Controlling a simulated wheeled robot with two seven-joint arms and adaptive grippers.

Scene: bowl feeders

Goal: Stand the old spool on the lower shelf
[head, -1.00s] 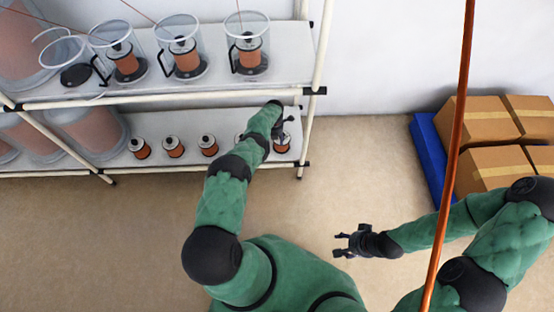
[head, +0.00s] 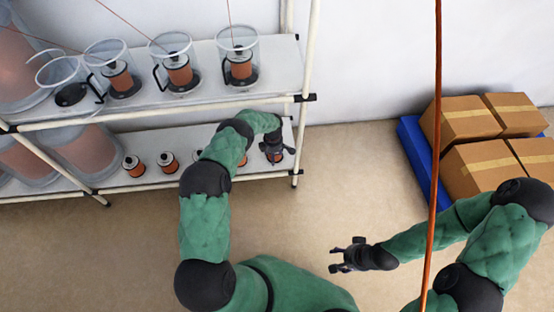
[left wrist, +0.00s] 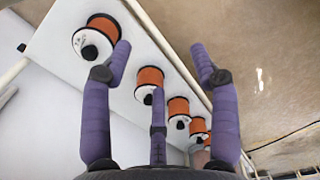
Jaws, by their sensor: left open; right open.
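A row of copper-wound spools stands upright on the lower shelf (head: 150,184). The end spool (head: 277,157), apparently the old spool, is at the shelf's right end, partly hidden by my left gripper (head: 273,146). In the left wrist view the nearest spool (left wrist: 102,27) stands on the shelf beside one finger, with a pale marked flange; I cannot tell whether they touch. My left gripper (left wrist: 161,58) is open, with nothing between its fingertips. My right gripper (head: 338,256) is open and empty above the floor.
Several clear bowl feeders stand on the upper shelf (head: 210,98); three hold spools, and the left one (head: 68,78) is tilted and shows none. Boxes (head: 470,110) sit on a blue pallet (head: 415,150) at right. A copper-coloured strand (head: 433,170) crosses the view. The floor between is clear.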

